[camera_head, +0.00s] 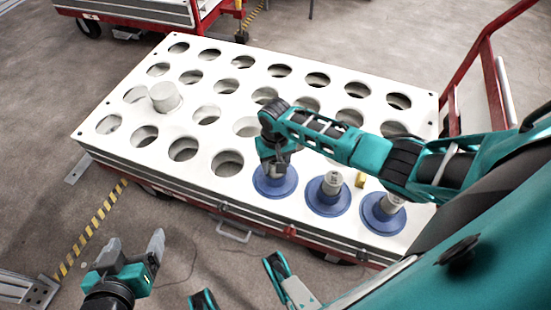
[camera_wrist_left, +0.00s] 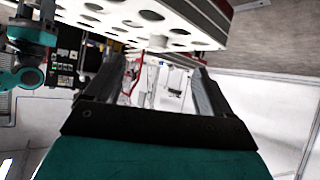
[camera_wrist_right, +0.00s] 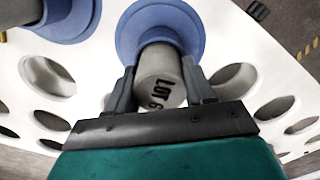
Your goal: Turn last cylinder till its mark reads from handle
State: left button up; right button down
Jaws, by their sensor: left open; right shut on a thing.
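Three grey cylinders stand in blue flanged collars along the near edge of the white perforated board (camera_head: 215,113). My right gripper (camera_head: 274,167) is shut on the leftmost cylinder (camera_wrist_right: 159,65), above its blue collar (camera_head: 274,185). In the right wrist view its end face carries a dark "LOT" mark (camera_wrist_right: 166,87) with a digit, tilted in the picture. The middle cylinder (camera_head: 331,183) shows a small dark mark on top. The red cart handle (camera_head: 487,45) rises at the right. My left gripper (camera_head: 134,250) is open and empty, off the near left side.
Another pale cylinder (camera_head: 165,97) stands at the board's left part. A small yellow block (camera_head: 360,180) is beside the middle collar. Many holes in the board are empty. A second red cart (camera_head: 150,12) stands behind. The floor at left is mostly clear.

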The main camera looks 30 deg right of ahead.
jog(key=shift+c, duration=1.6)
grip_release()
pick_arm(q)
jog(key=shift+f, duration=0.1)
jog(key=r+p, duration=0.1)
jog(key=p, duration=0.1)
jog(key=r+p, duration=0.1)
jog(key=a+r+p, duration=0.1)
jog(key=r+p, duration=0.1)
jog(key=shift+s+p, duration=0.25)
jog(key=shift+p, duration=0.05)
pick_arm(e)
notch_tip(320, 180, up, 13)
